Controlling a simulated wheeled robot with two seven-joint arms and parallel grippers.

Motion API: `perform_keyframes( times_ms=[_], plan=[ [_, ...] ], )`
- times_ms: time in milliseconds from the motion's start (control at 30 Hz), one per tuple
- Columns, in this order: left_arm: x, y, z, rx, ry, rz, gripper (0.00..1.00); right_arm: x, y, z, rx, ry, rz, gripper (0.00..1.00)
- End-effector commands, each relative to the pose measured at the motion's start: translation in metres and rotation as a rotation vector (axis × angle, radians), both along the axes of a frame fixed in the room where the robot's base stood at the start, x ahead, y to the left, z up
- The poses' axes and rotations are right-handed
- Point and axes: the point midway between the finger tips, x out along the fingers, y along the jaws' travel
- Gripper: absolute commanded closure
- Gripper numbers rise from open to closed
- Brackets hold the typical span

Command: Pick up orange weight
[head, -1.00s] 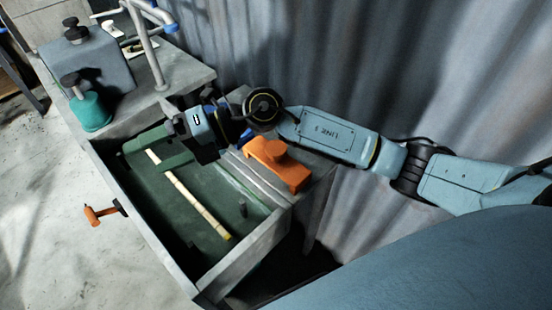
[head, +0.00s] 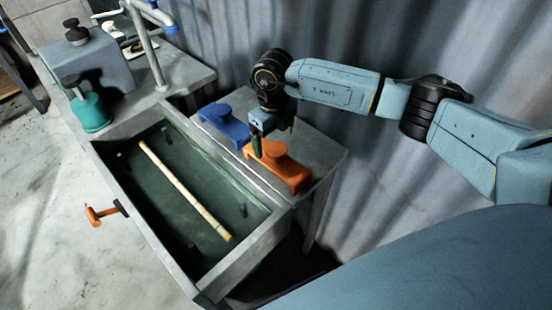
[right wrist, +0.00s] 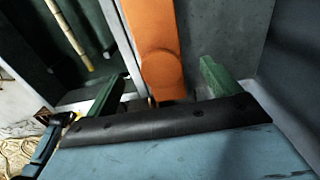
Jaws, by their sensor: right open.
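The orange weight (head: 279,166) is a flat block with a round knob on top. It rests on the grey table ledge to the right of the sunken green tray. My right gripper (head: 272,146) is open and points down at the far end of the weight. In the right wrist view the weight (right wrist: 155,50) lies between the two green fingers (right wrist: 160,88), with space on both sides. Whether the fingers touch it cannot be told. My left gripper is not in view.
A blue weight (head: 226,124) sits just beyond the orange one. The green tray (head: 165,185) holds a pale rattan stick (head: 185,190) and short pegs. A teal pot (head: 90,112) and a grey box (head: 98,58) stand at the back left. An orange-handled tool (head: 101,215) hangs at the tray's left side.

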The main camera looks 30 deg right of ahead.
Motion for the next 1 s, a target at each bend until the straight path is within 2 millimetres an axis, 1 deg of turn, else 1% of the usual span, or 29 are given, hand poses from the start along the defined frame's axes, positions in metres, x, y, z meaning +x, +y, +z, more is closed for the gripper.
perform_keyframes(
  times_ms=[33,267,400,533,633,833,867,1000],
  plan=[
    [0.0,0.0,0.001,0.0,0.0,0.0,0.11,0.0,0.0,-0.006,0.002,0.002,0.0,0.11],
    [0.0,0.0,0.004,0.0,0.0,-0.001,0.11,-0.003,-0.001,-0.022,0.002,0.002,0.001,0.11],
    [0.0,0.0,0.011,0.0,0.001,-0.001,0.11,-0.008,-0.003,-0.043,0.001,0.003,0.001,0.11],
    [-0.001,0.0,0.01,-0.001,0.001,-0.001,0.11,-0.007,-0.003,-0.06,0.003,0.001,0.0,0.11],
    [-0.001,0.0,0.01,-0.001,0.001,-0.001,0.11,-0.007,-0.003,-0.066,0.001,-0.001,0.001,0.11],
    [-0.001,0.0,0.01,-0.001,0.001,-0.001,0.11,-0.007,-0.003,-0.066,0.003,-0.001,0.001,0.11],
    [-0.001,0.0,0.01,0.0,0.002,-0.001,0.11,-0.007,-0.003,-0.066,0.002,0.0,0.001,0.14],
    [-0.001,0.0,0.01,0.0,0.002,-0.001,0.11,-0.007,-0.003,-0.066,0.002,0.0,0.001,0.32]
  ],
)
